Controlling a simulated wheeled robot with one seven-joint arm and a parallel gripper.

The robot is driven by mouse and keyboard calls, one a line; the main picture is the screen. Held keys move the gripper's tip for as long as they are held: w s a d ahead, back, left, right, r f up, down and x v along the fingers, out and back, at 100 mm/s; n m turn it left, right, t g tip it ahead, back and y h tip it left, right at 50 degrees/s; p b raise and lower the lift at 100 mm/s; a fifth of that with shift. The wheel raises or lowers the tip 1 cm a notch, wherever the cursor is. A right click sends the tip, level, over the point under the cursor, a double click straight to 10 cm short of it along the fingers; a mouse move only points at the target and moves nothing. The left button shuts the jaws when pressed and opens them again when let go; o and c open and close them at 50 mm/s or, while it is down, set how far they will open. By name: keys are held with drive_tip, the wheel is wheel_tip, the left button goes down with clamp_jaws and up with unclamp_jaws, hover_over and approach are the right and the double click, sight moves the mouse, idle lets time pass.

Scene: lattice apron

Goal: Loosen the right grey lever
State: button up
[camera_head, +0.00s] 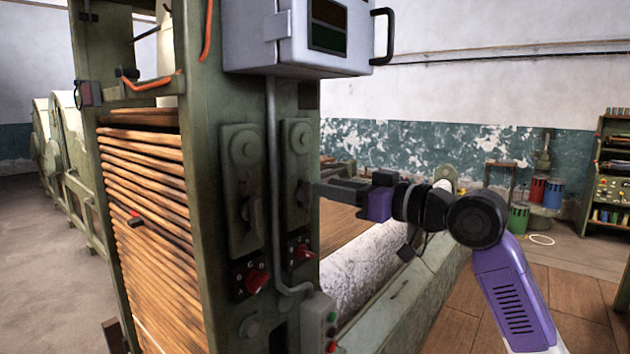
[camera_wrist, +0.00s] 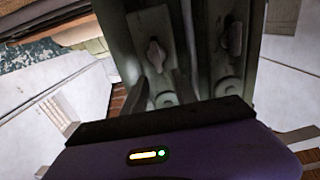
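The right grey lever (camera_head: 303,191) sits on a narrow plate on the green machine post, below a round boss. The left grey lever (camera_head: 254,214) is on a similar plate beside it. My gripper (camera_head: 322,189) reaches in from the right, its tips close to the right lever; contact cannot be made out. The wrist view is turned over: the right lever (camera_wrist: 156,55) is at left and the left lever (camera_wrist: 232,38) at right. There, my gripper (camera_wrist: 160,80) shows its fingers spread, with the right lever beyond the gap between them.
Red rotary switches (camera_head: 256,281) sit below the levers. A grey control box (camera_head: 335,55) overhangs above, with a conduit (camera_head: 272,180) running down between the plates. A pale roller (camera_head: 370,260) lies below my arm. Wooden slats (camera_head: 150,220) fill the machine's left side.

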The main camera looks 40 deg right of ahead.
sight(306, 194)
drive_tip(key=p+x, duration=0.1)
drive_tip(key=x, duration=0.3)
drive_tip(key=shift+w+a, duration=0.1)
drive_tip(key=shift+w, duration=0.25)
clamp_jaws()
